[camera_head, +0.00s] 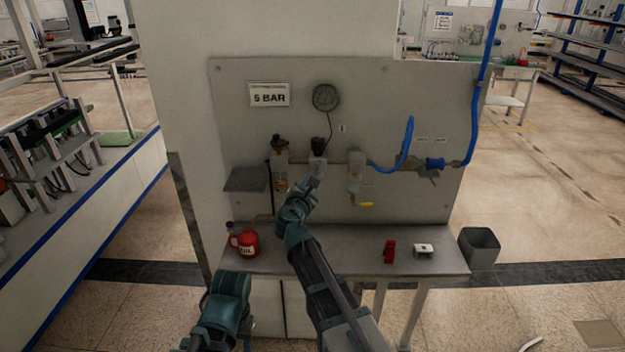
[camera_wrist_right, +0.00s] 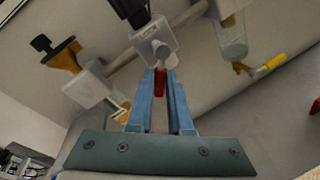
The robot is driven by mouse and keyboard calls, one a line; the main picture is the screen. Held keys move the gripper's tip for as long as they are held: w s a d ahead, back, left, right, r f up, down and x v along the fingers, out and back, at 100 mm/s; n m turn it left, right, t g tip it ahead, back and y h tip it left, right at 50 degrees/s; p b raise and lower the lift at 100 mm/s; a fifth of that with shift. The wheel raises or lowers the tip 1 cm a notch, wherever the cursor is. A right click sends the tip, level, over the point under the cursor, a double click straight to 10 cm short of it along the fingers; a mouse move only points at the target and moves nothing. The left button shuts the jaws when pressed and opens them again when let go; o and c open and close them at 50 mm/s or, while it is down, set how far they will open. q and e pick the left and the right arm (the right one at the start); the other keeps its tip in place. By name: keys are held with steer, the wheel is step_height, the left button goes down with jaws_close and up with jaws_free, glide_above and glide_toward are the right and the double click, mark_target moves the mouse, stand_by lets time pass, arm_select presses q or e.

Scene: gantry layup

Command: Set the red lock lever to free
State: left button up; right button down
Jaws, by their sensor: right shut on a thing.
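In the right wrist view, the red lock lever (camera_wrist_right: 160,86) shows between the two blue fingers of my right gripper (camera_wrist_right: 160,80), just under a clear-bodied unit with a black knob (camera_wrist_right: 153,42) on the wall pipe. The fingers are shut on the lever. In the head view, my right gripper (camera_head: 314,184) reaches up to the middle unit (camera_head: 317,163) on the panel. The lever cannot be made out there. My left arm shows low in the head view, but its gripper does not show.
The grey panel (camera_head: 235,120) carries a gauge (camera_head: 326,97), a "5 BAR" sign (camera_head: 269,94), neighbouring units and a blue hose (camera_head: 408,145). The table below (camera_head: 340,255) holds a red oil can (camera_head: 245,242), a red object (camera_head: 389,251) and a white box (camera_head: 424,251). A grey bin (camera_head: 479,248) stands right.

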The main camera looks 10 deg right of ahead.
steer(key=shift+w+a+r+m+y+p, duration=0.15)
steer(key=shift+r+m+y+p, duration=0.4)
steer(key=shift+m, duration=0.7)
steer(key=shift+s+a+r+m+y+p, duration=0.15)
steer(key=shift+m+y+p, duration=0.25)
steer(key=shift+m+p, duration=0.55)
steer(key=shift+w+a+r+m+y+p, duration=0.15)
steer(key=shift+r+m+y+p, duration=0.3)
steer(key=shift+m, duration=1.05)
steer(key=shift+a, duration=0.1)
steer(key=c, duration=0.8)
jaws_free()
steer(key=shift+c, duration=0.2)
steer(key=p+v, duration=0.3)
steer(key=v, duration=1.1)
